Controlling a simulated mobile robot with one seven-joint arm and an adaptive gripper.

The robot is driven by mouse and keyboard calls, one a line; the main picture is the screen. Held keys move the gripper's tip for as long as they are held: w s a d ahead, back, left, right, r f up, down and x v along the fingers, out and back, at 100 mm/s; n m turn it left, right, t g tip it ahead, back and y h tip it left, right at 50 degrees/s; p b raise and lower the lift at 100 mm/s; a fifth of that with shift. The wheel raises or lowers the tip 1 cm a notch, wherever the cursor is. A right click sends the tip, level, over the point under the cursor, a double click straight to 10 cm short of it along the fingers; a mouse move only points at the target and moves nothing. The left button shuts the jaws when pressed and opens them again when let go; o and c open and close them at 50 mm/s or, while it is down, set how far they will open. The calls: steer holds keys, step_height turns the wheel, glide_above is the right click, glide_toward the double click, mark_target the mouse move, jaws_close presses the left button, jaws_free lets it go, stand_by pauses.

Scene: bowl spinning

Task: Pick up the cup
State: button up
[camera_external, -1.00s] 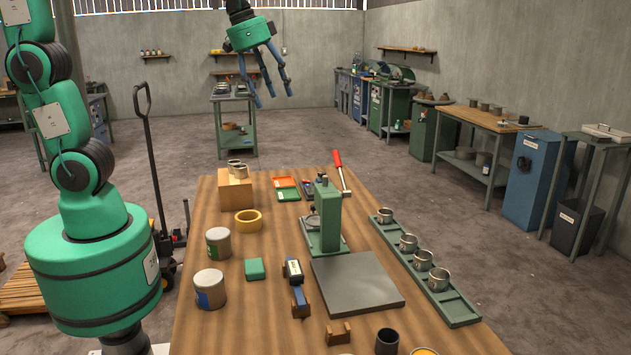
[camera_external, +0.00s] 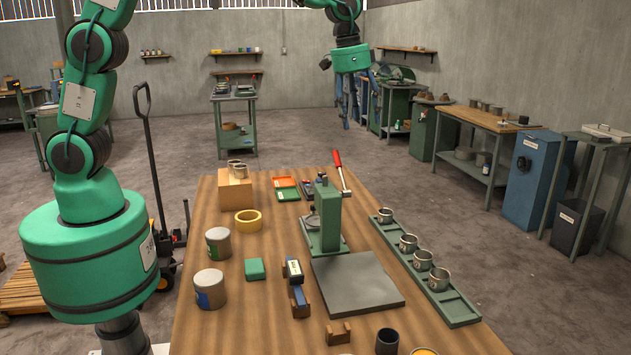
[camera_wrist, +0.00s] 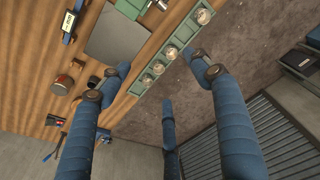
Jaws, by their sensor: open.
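Several small metal cups stand in a row on a long green tray (camera_external: 462,311) along the table's right side; the nearest one (camera_external: 439,279) is at the tray's near part. The same tray shows in the wrist view, with cups such as this one (camera_wrist: 158,67). A dark cup (camera_external: 387,342) stands by itself near the front of the table. My gripper (camera_external: 354,112) is open and empty, high up beyond the far end of the table, fingers pointing down. In the wrist view its blue fingers (camera_wrist: 160,82) are spread, with the tray seen between them.
A green press (camera_external: 330,215) with a red-handled lever stands mid-table, with a flat grey plate (camera_external: 357,284) in front. Tins (camera_external: 210,289), yellow tape (camera_external: 248,221) and a wooden box (camera_external: 235,189) stand on the left. Bare floor lies right of the table.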

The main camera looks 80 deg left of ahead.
steer(key=w+d+f+g+p, duration=0.1)
steer(key=w+d+f+p, duration=0.15)
steer(key=w+f, duration=0.85)
steer(key=m+g+p, duration=0.1)
steer(key=p, duration=0.2)
glide_above(411, 239)
steer(key=s+d, duration=0.1)
steer(key=d, duration=0.1)
step_height(411, 239, down, 14)
steer(key=shift+a+f, duration=0.1)
steer(key=shift+a, duration=0.15)
steer(key=shift+d+f+p, duration=0.1)
steer(key=shift+f+p, duration=0.25)
steer(key=shift+f, duration=3.95)
steer(key=shift+f+p, duration=0.55)
steer(key=shift+f, duration=2.05)
steer(key=shift+c, duration=0.5)
steer(key=c, duration=1.1)
